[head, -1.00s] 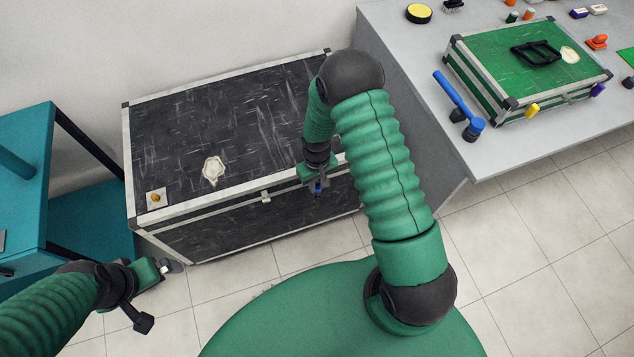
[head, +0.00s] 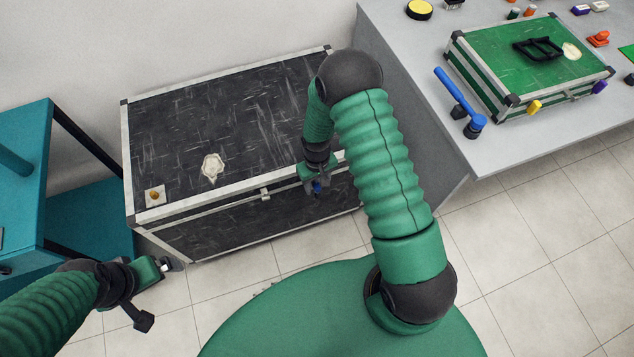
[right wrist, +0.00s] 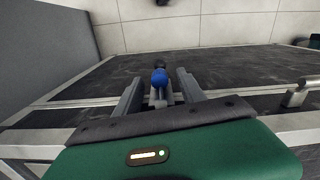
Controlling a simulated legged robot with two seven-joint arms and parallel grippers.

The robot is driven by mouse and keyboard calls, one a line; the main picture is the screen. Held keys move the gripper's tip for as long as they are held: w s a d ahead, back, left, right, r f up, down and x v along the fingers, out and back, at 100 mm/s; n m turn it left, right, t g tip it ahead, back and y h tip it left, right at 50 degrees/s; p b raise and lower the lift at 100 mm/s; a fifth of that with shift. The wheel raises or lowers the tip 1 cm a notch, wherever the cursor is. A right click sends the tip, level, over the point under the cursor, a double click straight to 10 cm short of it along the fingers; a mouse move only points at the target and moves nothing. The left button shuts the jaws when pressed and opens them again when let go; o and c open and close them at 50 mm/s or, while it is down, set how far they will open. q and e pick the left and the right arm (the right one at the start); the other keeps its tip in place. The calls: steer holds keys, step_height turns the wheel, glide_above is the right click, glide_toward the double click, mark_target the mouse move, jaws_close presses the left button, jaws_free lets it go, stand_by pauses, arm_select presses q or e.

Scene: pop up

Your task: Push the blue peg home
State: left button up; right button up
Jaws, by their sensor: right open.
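The blue peg (right wrist: 159,77) shows in the right wrist view as a rounded blue end with a dark part beyond it. It lies between the two spread fingers of my right gripper (right wrist: 158,85), with gaps on both sides. In the head view, the peg (head: 317,187) is a small blue spot at the front side of the black case (head: 240,115), partly covered by my open right gripper (head: 316,191). I cannot tell how deep the peg sits. My left gripper (head: 174,264) is low at the left, away from the peg, and its jaws are too small to read.
A yellow knob on a pale plate (head: 155,197) and a cream patch (head: 212,167) are on the case's lid. A grey table (head: 410,45) at the right bears a green case (head: 490,50) and a blue handle (head: 458,97). A teal table (head: 20,170) stands left.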

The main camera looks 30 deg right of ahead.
step_height(320, 180, up, 17)
steer(key=p, duration=0.4)
steer(key=shift+w+f, duration=0.1)
steer(key=shift+f, duration=0.05)
steer(key=s+a+r+n+t, duration=0.1)
steer(key=s+a+r+t, duration=0.2)
steer(key=s+a+r, duration=0.65)
step_height(320, 180, up, 14)
steer(key=d+p, duration=0.1)
steer(key=p, duration=1.2)
steer(key=shift+s+d, duration=0.15)
steer(key=shift+d, duration=0.25)
